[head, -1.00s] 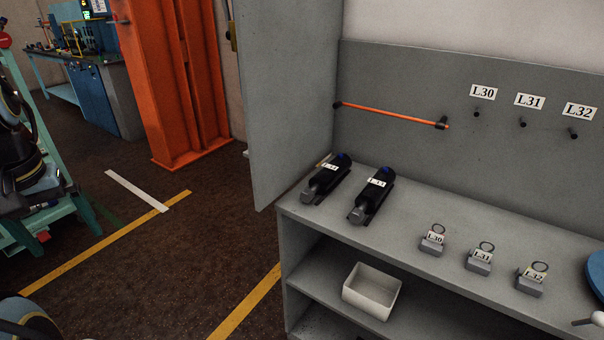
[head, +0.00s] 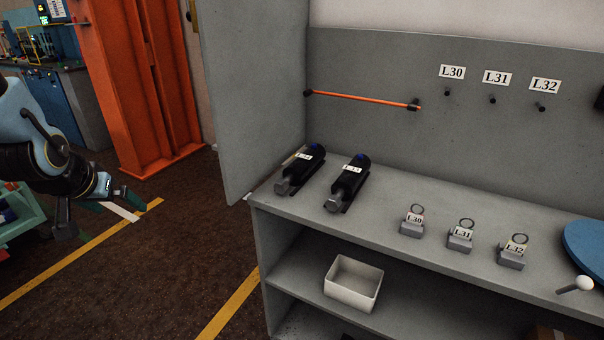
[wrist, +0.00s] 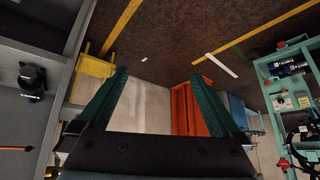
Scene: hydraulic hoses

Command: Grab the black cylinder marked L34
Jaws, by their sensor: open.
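Two black cylinders lie side by side on the left end of the grey shelf top, each with a white label. The left cylinder (head: 302,170) and the right cylinder (head: 349,183) have tags too small to read surely; the left one looks like L34. A black cylinder (wrist: 32,82) also shows at the left edge of the wrist view. My gripper (head: 100,214) is at the left of the head view, over the floor, well left of the cylinders. In the wrist view its green fingers (wrist: 160,76) are spread apart with nothing between them.
The grey shelf unit (head: 400,233) has a tall side panel (head: 250,100) at its left end. A white bin (head: 353,284) sits below. An orange bar (head: 360,100) crosses the back.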

